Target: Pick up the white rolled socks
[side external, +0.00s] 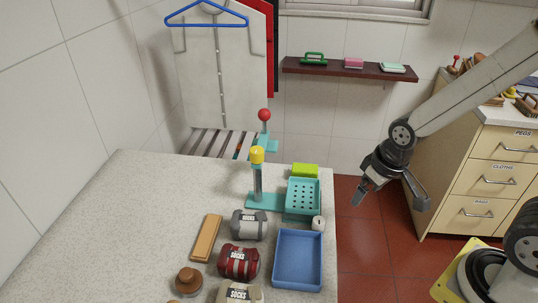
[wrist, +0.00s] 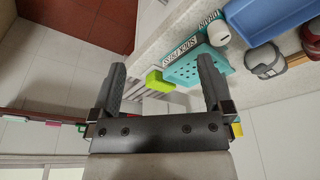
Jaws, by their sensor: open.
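The white rolled socks (side external: 240,294), a cream-white bundle with a dark "SOCKS" label, lie on the stone worktop (side external: 150,215). The bottom edge of the side view cuts them off, and I do not see them in the wrist view. A dark red roll (side external: 239,262) and a grey roll (side external: 249,225) lie behind them; the grey roll (wrist: 265,60) also shows in the wrist view. My gripper (side external: 391,202) is open and empty, off the worktop's right edge, well away from the white roll. In the wrist view my gripper's fingers (wrist: 160,75) are spread apart.
A blue tray (side external: 277,263) stands right of the rolls, with a small white container (side external: 319,223) behind it. A teal perforated basket (side external: 303,196), green block (side external: 305,170) and yellow-topped post (side external: 257,170) stand farther back. A wooden block (side external: 206,238) and brush (side external: 188,281) lie left.

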